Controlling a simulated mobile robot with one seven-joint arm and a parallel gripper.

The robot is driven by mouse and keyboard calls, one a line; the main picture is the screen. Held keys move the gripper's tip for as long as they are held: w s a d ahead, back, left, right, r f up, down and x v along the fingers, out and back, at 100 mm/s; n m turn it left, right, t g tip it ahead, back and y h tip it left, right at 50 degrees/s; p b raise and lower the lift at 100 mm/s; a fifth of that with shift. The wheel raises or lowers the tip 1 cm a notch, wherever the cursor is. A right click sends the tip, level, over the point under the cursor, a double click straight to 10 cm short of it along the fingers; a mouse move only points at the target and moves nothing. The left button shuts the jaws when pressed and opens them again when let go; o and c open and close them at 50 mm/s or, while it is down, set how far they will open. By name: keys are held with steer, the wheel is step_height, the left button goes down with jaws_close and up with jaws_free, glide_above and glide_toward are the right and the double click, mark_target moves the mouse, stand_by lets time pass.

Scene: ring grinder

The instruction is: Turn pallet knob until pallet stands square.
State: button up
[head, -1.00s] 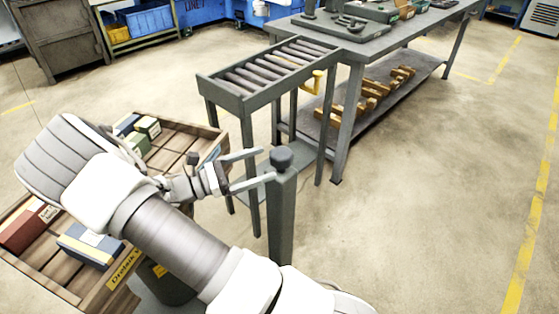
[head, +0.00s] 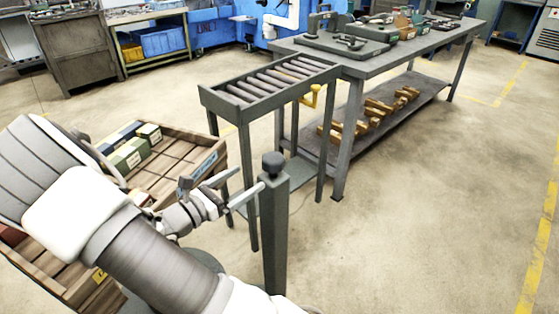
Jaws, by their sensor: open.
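The dark round knob (head: 273,163) sits on top of an upright grey-green post. My gripper (head: 250,178) is open, just left of the knob. One fingertip is near the top of the post and the other is farther left; nothing shows between them. I cannot tell whether the nearer finger touches the post. The wooden pallet (head: 168,178) lies at the left with green, white and dark boxes on it. It looks skewed in the head view, but my arm hides much of it, so I cannot tell whether it stands square.
A roller stand (head: 222,108) with a yellow handle (head: 312,97) stands behind the post. A grey workbench (head: 385,62) adjoins it, with wooden pieces (head: 365,118) on its lower shelf. The floor to the right is free.

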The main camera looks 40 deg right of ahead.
mark_target(281, 157)
steer(key=d+b, duration=0.1)
steer(key=d, duration=0.3)
steer(key=w+d+b, duration=0.1)
steer(key=d, duration=0.3)
steer(key=d+b, duration=0.1)
steer(key=d, duration=0.3)
steer(key=shift+w+f, duration=0.1)
steer(key=shift+w, duration=0.05)
steer(key=shift+w+d, duration=0.1)
steer(key=shift+d, duration=0.6)
steer(key=shift+c, duration=0.3)
steer(key=c, duration=1.2)
